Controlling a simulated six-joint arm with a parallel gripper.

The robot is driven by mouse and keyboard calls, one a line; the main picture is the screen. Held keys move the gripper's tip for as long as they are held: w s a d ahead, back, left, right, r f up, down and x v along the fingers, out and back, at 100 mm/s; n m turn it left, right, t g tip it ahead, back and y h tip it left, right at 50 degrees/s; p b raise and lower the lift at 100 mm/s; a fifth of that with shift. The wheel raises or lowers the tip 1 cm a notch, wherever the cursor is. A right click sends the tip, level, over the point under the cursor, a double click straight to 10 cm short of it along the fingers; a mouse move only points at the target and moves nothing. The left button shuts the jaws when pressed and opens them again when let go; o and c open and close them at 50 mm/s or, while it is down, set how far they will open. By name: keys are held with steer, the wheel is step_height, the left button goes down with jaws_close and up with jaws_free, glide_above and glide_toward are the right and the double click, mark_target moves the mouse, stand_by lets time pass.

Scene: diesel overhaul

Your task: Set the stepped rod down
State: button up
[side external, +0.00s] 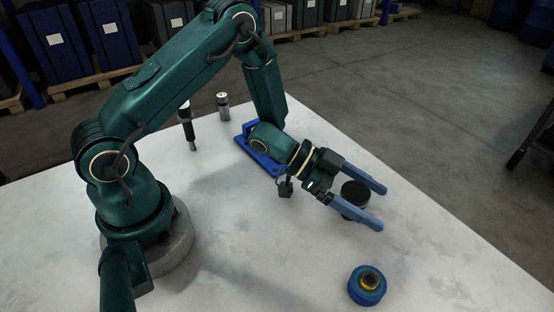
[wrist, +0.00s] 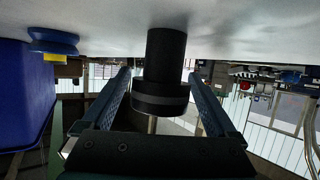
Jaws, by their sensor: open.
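My gripper (side external: 380,208) is open, low over the right part of the white table, its two blue fingers apart. A dark cylindrical piece (side external: 354,194) stands between the fingers. In the wrist view, which shows the table at the top, my gripper (wrist: 158,76) has a finger on each side of this piece (wrist: 161,95). There it has a narrower black part against the table, a wider black collar and a thin metal shaft, so it looks like the stepped rod. Gaps show on both sides of it. A slim black-and-silver piece (side external: 187,126) stands at the back left.
A blue ring-shaped part with a yellow centre (side external: 367,285) lies near the front; it also shows in the wrist view (wrist: 53,40). A blue bracket (side external: 250,147) lies behind my wrist. A small silver cylinder (side external: 223,106) stands at the back. The table's right side is clear.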

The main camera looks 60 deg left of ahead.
steer(key=v, duration=1.1)
steer(key=shift+s+a+r, duration=0.15)
steer(key=shift+s+a, duration=0.15)
steer(key=shift+w+a, duration=0.15)
steer(key=shift+a, duration=0.05)
steer(key=w+a+r+n+t+y, duration=0.35)
steer(key=a+r+n+y, duration=0.35)
steer(key=a+y, duration=0.4)
steer(key=s+d+r+n+g, duration=0.1)
steer(key=s+d, duration=0.3)
steer(key=s, duration=0.4)
steer(key=s+d+r+n+g, duration=0.1)
steer(key=s+d+g, duration=0.3)
steer(key=s, duration=0.4)
steer(key=shift+s+n, duration=0.25)
steer(key=shift+n, duration=0.55)
